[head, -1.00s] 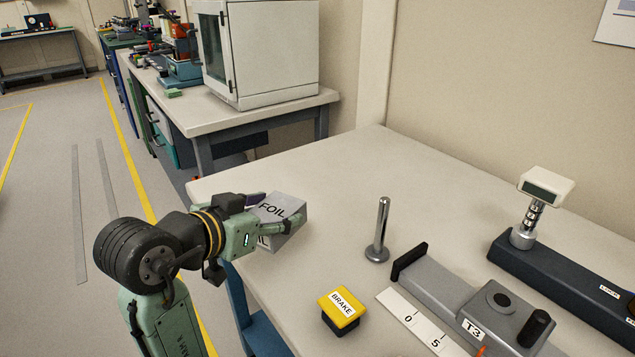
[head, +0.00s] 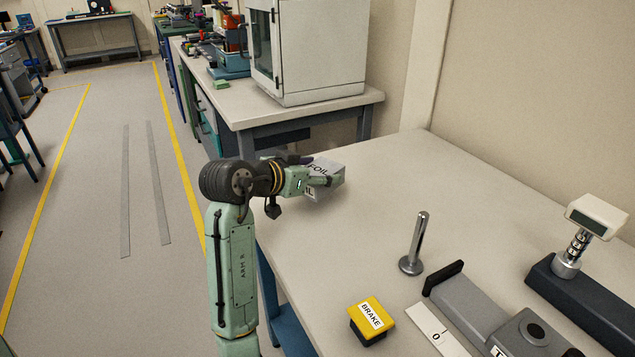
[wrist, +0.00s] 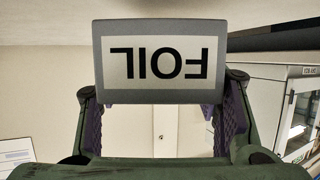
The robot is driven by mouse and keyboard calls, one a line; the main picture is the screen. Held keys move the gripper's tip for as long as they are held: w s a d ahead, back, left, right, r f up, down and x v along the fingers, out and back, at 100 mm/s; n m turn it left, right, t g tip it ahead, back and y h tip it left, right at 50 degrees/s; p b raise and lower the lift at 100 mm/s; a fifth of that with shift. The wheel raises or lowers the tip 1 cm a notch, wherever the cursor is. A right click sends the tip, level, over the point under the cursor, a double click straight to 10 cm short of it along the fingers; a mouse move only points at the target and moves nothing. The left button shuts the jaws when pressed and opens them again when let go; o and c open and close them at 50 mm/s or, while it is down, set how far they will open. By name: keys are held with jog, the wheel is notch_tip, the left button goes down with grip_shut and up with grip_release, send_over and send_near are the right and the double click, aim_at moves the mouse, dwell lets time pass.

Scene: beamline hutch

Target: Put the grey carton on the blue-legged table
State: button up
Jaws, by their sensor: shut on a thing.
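The grey carton (head: 328,181), a box with a white label reading FOIL, is held in my gripper (head: 309,171). The fingers are shut on its two sides. In the wrist view the carton (wrist: 160,62) fills the upper middle, its label upside down, with a finger at each side. In the head view the carton overlaps the left part of the near table (head: 372,205), a pale top with a blue leg at its front left. I cannot tell whether the carton touches that top or is above it.
Behind is a bench (head: 250,113) with a white cabinet (head: 320,55).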

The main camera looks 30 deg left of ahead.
jog(key=shift+w+a+f, duration=0.2)
jog(key=shift+w+f, duration=0.05)
jog(key=shift+w, duration=0.05)
jog(key=shift+f+p, duration=0.4)
jog(key=shift+f, duration=1.15)
jog(key=shift+f, duration=0.1)
jog(key=o, duration=1.2)
